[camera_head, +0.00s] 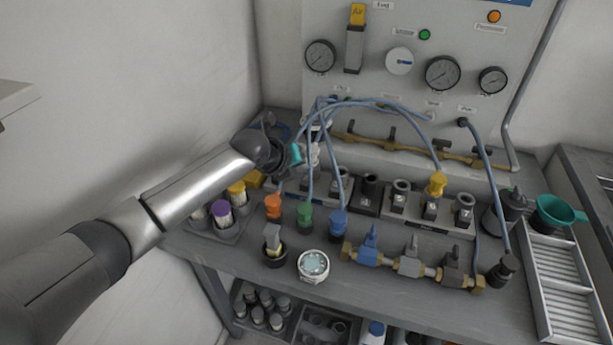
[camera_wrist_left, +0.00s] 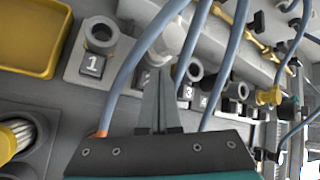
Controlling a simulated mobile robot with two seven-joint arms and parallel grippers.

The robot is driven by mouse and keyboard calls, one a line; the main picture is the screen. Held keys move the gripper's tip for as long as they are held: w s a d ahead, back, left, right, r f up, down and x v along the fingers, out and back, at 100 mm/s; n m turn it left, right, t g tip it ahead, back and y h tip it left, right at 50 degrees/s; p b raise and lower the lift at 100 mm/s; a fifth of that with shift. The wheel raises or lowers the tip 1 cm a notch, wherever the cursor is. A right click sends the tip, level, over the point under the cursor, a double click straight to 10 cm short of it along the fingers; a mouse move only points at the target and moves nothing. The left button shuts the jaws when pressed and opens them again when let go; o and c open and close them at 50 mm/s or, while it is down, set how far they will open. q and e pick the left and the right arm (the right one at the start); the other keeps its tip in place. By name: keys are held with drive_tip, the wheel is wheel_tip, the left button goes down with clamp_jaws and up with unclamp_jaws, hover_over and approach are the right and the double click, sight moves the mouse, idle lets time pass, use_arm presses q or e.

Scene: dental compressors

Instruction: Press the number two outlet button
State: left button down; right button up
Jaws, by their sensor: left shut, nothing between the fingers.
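My left gripper (camera_head: 312,157) reaches over the back of the bench at the row of numbered outlets. In the left wrist view its fingers (camera_wrist_left: 160,78) are shut with nothing between them. A pale round fitting (camera_wrist_left: 172,40) lies just beyond the fingertips, between outlet 1 (camera_wrist_left: 100,38) and the outlets labelled 3 and 4 (camera_wrist_left: 193,70). Its position fits number two, but the fingers and a hose hide its label. I cannot tell whether the fingertips touch it. In the head view the gripper hides the left part of the row. My right gripper is out of view.
Blue-grey hoses (camera_wrist_left: 142,62) pass on both sides of the fingers. Orange (camera_head: 273,206), green (camera_head: 305,214) and blue (camera_head: 338,222) connectors stand in front. A yellow tray (camera_wrist_left: 30,35) is left of outlet 1. A gauge panel (camera_head: 405,25) rises behind.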

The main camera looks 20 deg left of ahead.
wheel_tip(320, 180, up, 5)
drive_tip(key=p, duration=0.4)
drive_tip(key=shift+p, duration=0.4)
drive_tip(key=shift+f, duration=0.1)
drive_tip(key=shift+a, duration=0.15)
